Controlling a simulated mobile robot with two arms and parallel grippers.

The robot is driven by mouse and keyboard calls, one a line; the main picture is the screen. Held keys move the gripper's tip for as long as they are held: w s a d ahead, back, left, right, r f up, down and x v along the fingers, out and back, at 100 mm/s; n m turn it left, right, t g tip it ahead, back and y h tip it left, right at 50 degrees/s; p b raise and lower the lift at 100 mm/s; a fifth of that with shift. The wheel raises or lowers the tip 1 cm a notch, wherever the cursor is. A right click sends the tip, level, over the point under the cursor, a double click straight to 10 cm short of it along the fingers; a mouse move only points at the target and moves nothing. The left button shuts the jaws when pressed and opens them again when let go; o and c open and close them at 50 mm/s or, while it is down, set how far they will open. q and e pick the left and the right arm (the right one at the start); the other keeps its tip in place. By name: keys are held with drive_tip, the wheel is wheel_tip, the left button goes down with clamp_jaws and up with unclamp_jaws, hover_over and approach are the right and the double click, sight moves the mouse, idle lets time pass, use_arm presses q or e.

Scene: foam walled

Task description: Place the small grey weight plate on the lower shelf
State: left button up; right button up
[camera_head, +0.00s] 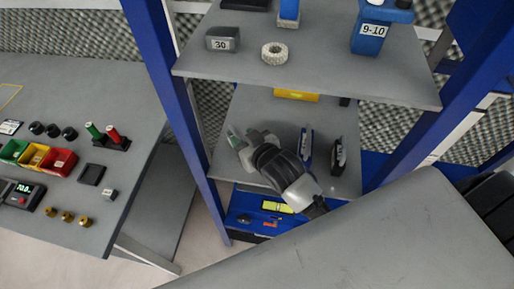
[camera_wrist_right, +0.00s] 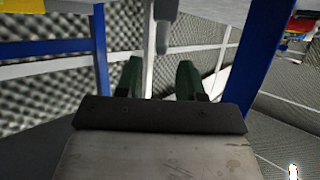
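My right gripper (camera_head: 246,138) reaches over the grey lower shelf (camera_head: 337,112) of the blue-framed rack, near its left side. In the right wrist view its two green fingers (camera_wrist_right: 161,78) stand apart with nothing held between them. No thing in view is clearly the small grey weight plate. A pale grey knobbly ring (camera_head: 274,53) lies on the upper shelf (camera_head: 318,62), beside a dark grey block marked 30 (camera_head: 222,39). I cannot tell whether either is the plate. My gripper and wrist hide part of the lower shelf. My left gripper is not in view.
Two dark upright items, one bluish (camera_head: 306,143) and one black (camera_head: 338,156), stand right of my wrist. A yellow box (camera_head: 297,95) is at the lower shelf's back. Blue posts (camera_head: 163,75) flank the shelves. A grey table (camera_head: 125,97) with small bins stands left.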

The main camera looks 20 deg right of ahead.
drive_tip(key=v, duration=0.8)
drive_tip(key=shift+b, duration=0.3)
